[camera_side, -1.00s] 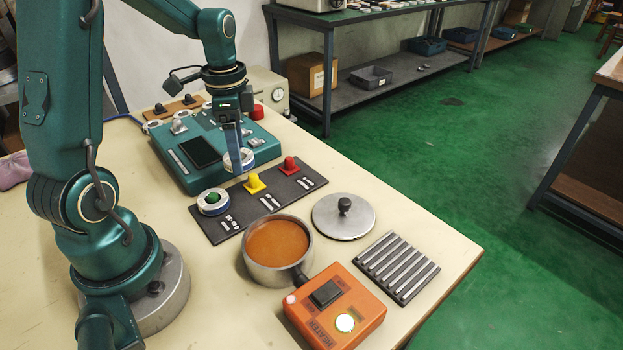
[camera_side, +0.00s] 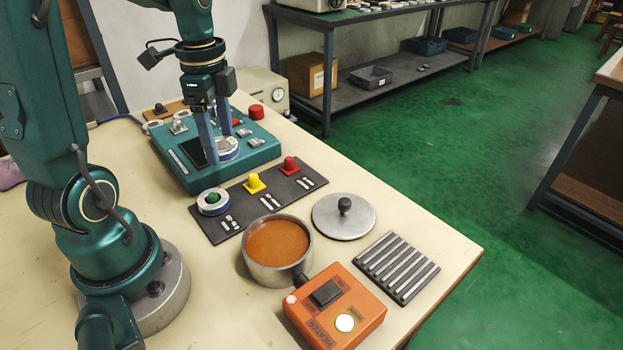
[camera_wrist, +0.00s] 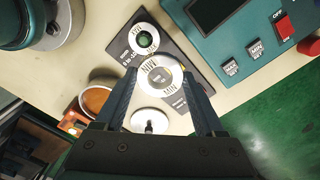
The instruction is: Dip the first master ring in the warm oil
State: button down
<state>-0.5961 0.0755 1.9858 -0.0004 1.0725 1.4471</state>
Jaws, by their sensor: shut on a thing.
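My gripper (camera_side: 217,146) is shut on a silver master ring (camera_side: 227,150), holding it in the air in front of the teal instrument box. In the wrist view the ring (camera_wrist: 160,66) sits between the two fingers, its lettered face toward the camera; the lettering seems to read MIN. The warm oil (camera_side: 277,242) is orange-brown in an open steel pot (camera_side: 252,269), to the right of and nearer than the ring. The oil also shows in the wrist view (camera_wrist: 96,99). The ring is well apart from the pot.
Another ring (camera_side: 213,203) sits around a green peg on the dark board (camera_side: 230,221), which also has yellow (camera_side: 254,183) and red pegs (camera_side: 289,165). A lid (camera_side: 343,217), slotted rack (camera_side: 397,267) and orange heater (camera_side: 334,309) surround the pot. The teal box (camera_side: 176,170) stands behind.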

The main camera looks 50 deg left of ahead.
jog(key=w+d+m, duration=0.1)
jog(key=d+m, duration=0.4)
jog(key=d, duration=0.5)
jog(key=m, duration=0.4)
send_over(279, 257)
jog(key=shift+f, duration=2.4)
jog(key=shift+f+n, duration=0.1)
jog(key=shift+n, duration=0.2)
jog(key=shift+f, duration=1.75)
jog(key=shift+f, duration=0.85)
dwell(1.0)
